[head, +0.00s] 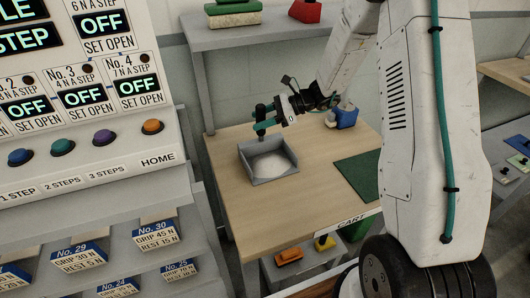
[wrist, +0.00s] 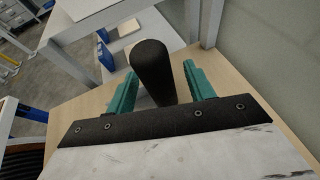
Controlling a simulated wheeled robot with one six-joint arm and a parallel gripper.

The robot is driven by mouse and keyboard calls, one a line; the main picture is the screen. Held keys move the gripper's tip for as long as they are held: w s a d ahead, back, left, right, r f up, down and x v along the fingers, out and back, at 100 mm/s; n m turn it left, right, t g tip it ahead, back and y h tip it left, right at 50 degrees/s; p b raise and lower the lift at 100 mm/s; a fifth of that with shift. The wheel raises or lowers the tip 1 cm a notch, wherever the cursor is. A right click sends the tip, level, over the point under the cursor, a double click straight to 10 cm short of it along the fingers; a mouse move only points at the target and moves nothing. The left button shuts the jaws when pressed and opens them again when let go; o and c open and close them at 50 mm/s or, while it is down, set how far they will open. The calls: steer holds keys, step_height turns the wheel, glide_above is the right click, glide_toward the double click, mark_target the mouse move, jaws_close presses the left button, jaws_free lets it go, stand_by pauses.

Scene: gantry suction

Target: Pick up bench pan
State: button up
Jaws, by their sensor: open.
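The bench pan is a grey, open-fronted tray (head: 264,177) on the wooden bench top, with a pale, whitish patch inside it. A dark upright handle stands at its back edge. My gripper (head: 263,118) is at the handle, above the pan's rear wall. In the wrist view, the rounded black handle (wrist: 152,68) stands between the two teal fingers of my gripper (wrist: 160,82). The fingers are open, with a gap visible on each side of the handle. The pan's tray cannot be made out in the wrist view.
The wooden bench (head: 225,150) has free room in front of the pan. A green mat (head: 360,175) lies to its right, and a blue container (head: 346,116) stands behind. A grey shelf (head: 260,34) overhangs the back. A control panel (head: 85,95) stands at the left.

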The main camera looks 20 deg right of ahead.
steer(key=shift+x, duration=0.9)
steer(key=shift+r, duration=0.1)
jaws_close()
steer(key=shift+r, duration=0.15)
steer(key=shift+r, duration=1.6)
steer(key=s+r, duration=0.1)
steer(key=s, duration=1.5)
steer(key=shift+d+r, duration=0.25)
steer(key=shift+d, duration=0.25)
steer(key=c, duration=0.7)
jaws_free()
jaws_close()
